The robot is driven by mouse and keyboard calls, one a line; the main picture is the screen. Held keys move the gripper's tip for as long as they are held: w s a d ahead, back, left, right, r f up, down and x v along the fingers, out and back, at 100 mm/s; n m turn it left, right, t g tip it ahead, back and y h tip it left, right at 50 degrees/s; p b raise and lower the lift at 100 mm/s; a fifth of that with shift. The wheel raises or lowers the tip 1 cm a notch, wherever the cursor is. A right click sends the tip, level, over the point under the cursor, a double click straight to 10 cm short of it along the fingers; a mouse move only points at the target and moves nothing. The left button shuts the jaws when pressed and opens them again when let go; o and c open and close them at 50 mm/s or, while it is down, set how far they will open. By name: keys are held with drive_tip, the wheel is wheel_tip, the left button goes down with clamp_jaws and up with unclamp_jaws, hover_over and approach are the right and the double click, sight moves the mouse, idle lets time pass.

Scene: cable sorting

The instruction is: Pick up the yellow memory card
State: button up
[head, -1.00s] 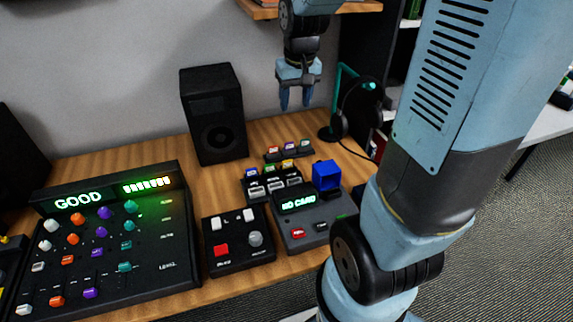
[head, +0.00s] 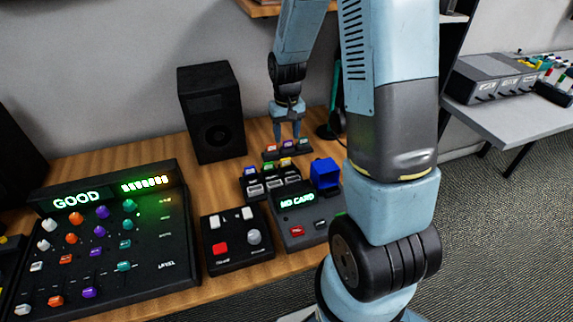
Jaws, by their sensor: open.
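A small card with a yellow label (head: 286,162), which looks like the yellow memory card, stands at the right end of the row in the black multi-slot holder (head: 268,183). A green-labelled and a bluish-labelled card stand to its left. My gripper (head: 287,137) is open and empty, pointing down. Its fingertips are just above or behind a smaller black rack (head: 270,155) with several cards, behind the holder. I cannot tell the exact gap. The yellow card appears nearer the camera than the fingers.
A black speaker (head: 212,115) is to the left. A button box (head: 237,238) and a lit mixer panel (head: 105,235) are in front. A headphone stand is partly hidden behind my arm.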

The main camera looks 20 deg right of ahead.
sight(286, 164)
drive_tip(key=shift+a+f, duration=0.2)
drive_tip(key=shift+f, duration=5.05)
drive_tip(key=shift+c, duration=0.2)
drive_tip(key=c, duration=0.8)
